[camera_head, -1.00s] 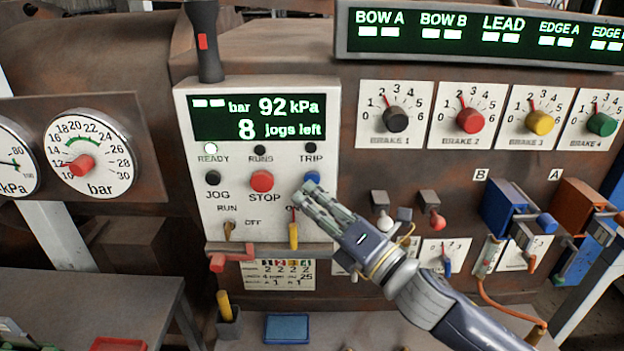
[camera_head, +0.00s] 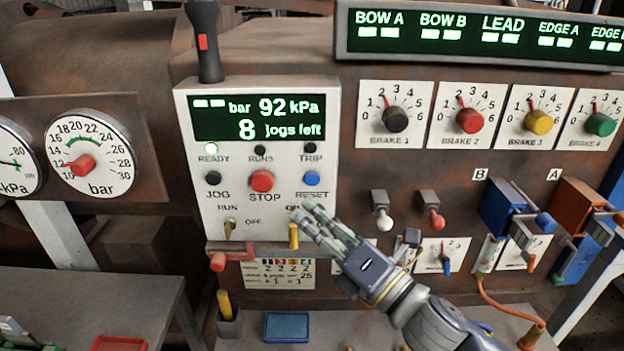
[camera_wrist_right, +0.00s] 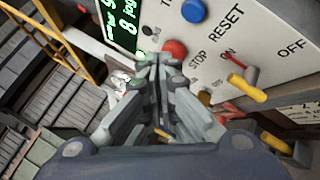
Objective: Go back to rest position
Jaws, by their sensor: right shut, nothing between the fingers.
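My right gripper (camera_head: 308,212) is shut and empty in front of the lower right part of the white control panel (camera_head: 205,165). Its fingertips lie over the area near the ON label and the yellow-handled switch (camera_head: 293,236). The blue RESET button (camera_head: 312,178) shows uncovered above the fingertips, with the red STOP button (camera_head: 261,181) to its left. In the right wrist view the closed fingers (camera_wrist_right: 158,62) point toward the panel, with the red STOP button (camera_wrist_right: 174,50) just past their tips. My left gripper is not in view.
To the right are a white-tipped lever (camera_head: 382,222), a red-tipped lever (camera_head: 435,218) and brake dials (camera_head: 396,119). A red-handled lever (camera_head: 232,258) juts out below the panel. A blue tray (camera_head: 287,327) lies on the ledge below. A grey table (camera_head: 90,300) stands at left.

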